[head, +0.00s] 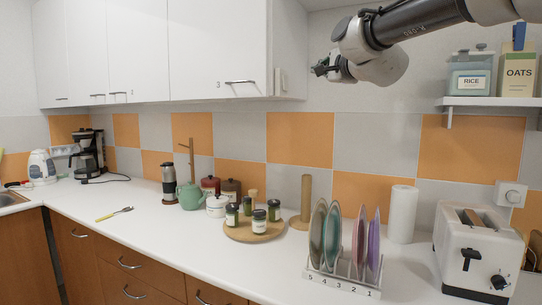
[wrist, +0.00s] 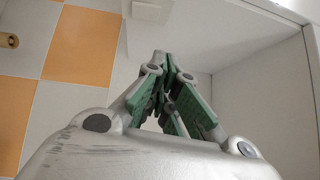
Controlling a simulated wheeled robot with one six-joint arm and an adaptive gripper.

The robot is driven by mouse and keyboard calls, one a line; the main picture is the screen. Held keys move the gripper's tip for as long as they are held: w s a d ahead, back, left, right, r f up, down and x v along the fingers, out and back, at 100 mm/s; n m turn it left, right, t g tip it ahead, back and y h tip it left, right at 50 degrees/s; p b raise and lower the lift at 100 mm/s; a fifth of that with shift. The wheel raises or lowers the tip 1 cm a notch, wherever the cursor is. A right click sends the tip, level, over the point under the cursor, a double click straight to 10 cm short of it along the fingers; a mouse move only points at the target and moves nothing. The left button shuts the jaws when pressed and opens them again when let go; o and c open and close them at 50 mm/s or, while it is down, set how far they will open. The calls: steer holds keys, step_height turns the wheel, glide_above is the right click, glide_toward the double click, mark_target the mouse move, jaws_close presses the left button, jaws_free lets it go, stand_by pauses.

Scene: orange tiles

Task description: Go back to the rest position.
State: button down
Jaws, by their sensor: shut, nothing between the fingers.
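My gripper (head: 322,69) is high in the head view, just right of the white wall cupboard (head: 218,50), well above the counter. In the wrist view its green-padded fingers (wrist: 160,60) come together at the tips, shut with nothing between them. My arm reaches in from the upper right. In the wrist view the cupboard's pale underside or side panel (wrist: 235,60) lies beyond and right of the fingers; I cannot tell the gap between them.
A shelf (head: 490,101) holds rice and oats containers at the upper right.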

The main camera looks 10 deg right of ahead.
steer(key=s+f+n+g, duration=0.4)
steer(key=s+f+n, duration=0.15)
steer(key=f, duration=0.55)
steer(key=s+f+n+g, duration=0.45)
steer(key=f+n, duration=0.25)
steer(key=f, duration=0.4)
steer(key=s+d+f+n+g+h, duration=0.1)
steer(key=s+d+f, duration=0.3)
steer(key=s, duration=0.4)
steer(key=s+d+f+n+g+h, duration=0.1)
steer(key=s+d+f+g, duration=0.2)
steer(key=s+f, duration=0.3)
steer(key=s+d+f+n+g+h, duration=0.1)
steer(key=s+d+f, duration=0.4)
steer(key=s, duration=0.5)
steer(key=shift+s+d+n+g+h, duration=0.3)
steer(key=shift+s+d+n+g, duration=0.15)
steer(key=shift+d+n, duration=0.15)
